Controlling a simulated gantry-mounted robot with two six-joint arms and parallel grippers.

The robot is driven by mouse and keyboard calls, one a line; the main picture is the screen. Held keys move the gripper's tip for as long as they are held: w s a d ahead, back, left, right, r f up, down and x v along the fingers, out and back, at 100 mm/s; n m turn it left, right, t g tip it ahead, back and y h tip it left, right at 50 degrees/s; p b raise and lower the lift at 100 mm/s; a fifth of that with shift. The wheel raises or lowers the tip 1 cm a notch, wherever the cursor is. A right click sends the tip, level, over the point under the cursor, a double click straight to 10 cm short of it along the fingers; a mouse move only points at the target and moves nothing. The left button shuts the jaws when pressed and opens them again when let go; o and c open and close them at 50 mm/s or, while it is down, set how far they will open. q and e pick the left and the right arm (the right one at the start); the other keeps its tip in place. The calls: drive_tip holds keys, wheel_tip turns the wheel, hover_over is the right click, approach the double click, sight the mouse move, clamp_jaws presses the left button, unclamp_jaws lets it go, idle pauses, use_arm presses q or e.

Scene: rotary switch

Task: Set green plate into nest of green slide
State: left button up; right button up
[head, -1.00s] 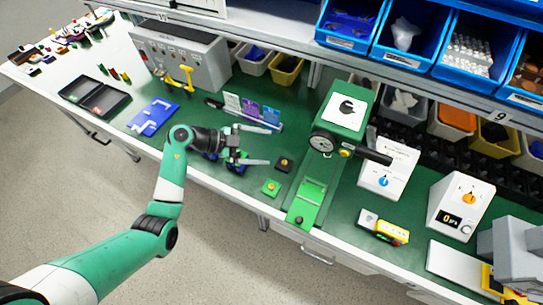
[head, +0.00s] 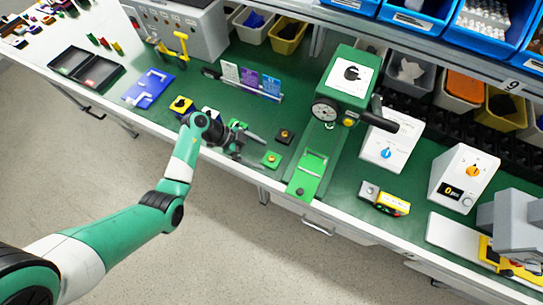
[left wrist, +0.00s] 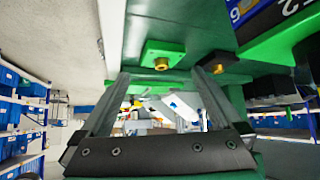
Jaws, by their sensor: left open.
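The green plate (head: 271,159) is a small square with a brass knob and lies on the green bench top near its front edge. It also shows in the left wrist view (left wrist: 162,50), just ahead of my fingers. My left gripper (head: 256,151) is open and empty, low over the bench and just left of the plate; its two fingers also frame the left wrist view (left wrist: 160,75). The green slide (head: 308,176) lies right of the plate, in front of the green press (head: 347,78); its nest is hard to make out. My right gripper is not in view.
A black plate with a brass knob (head: 285,136) lies just behind the green plate. A yellow-topped piece (head: 182,104) sits near my left wrist. A card rack (head: 250,83) stands behind. A yellow box (head: 391,205) and white control boxes (head: 391,140) stand to the right.

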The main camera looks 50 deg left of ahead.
sight(271, 159)
use_arm(q)
drive_tip(key=b+x, duration=0.1)
drive_tip(key=x, duration=0.2)
drive_tip(key=shift+w+d+f+b, duration=0.15)
drive_tip(key=shift+d+f+b, duration=0.05)
drive_tip(key=shift+b, duration=0.2)
drive_tip(key=shift+w+d+f, duration=0.2)
drive_tip(key=shift+w+d, duration=0.05)
drive_tip(key=shift+r, duration=0.1)
drive_tip(key=shift+c, duration=0.3)
drive_tip(key=c, duration=1.2)
